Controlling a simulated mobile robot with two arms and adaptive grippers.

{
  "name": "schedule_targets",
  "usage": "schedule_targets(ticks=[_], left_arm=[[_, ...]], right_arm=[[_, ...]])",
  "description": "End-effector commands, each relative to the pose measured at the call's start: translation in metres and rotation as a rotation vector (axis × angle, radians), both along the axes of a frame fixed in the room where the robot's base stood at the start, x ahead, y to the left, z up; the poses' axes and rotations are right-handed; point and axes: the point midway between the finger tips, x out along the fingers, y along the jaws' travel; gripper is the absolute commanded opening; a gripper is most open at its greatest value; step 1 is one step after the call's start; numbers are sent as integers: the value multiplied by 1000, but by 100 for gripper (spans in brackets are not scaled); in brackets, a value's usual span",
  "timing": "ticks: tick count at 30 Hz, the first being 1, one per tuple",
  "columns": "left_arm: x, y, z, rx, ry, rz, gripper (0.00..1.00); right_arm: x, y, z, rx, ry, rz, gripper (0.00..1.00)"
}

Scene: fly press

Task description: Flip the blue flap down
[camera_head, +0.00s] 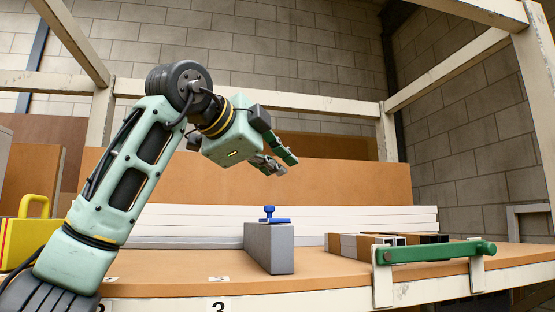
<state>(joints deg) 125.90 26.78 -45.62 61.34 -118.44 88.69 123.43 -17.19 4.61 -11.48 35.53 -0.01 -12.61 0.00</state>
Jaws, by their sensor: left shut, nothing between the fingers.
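The blue flap (276,220) lies on top of a grey block (269,247) near the middle of the workbench, with a small blue knob (268,210) standing up from it. My left gripper (283,168) reaches in from the left. It is above the blue flap and apart from it, with its fingers shut and empty, pointing right and down. My right gripper is not in view.
A green handle bar (436,252) is mounted on the bench's front right edge. Several rectangular tubes (375,242) lie behind it. A yellow case (28,236) stands at the left. The wooden bench top (185,266) is clear left of the block.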

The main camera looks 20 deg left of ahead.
Motion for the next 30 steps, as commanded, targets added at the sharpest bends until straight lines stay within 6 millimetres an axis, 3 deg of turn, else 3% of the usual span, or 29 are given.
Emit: schedule_targets(ticks=[12,30], left_arm=[[26,18,-20,0,1,1,0],[35,24,-29,0,-1,0,0]], right_arm=[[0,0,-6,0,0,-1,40],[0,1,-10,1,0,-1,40]])
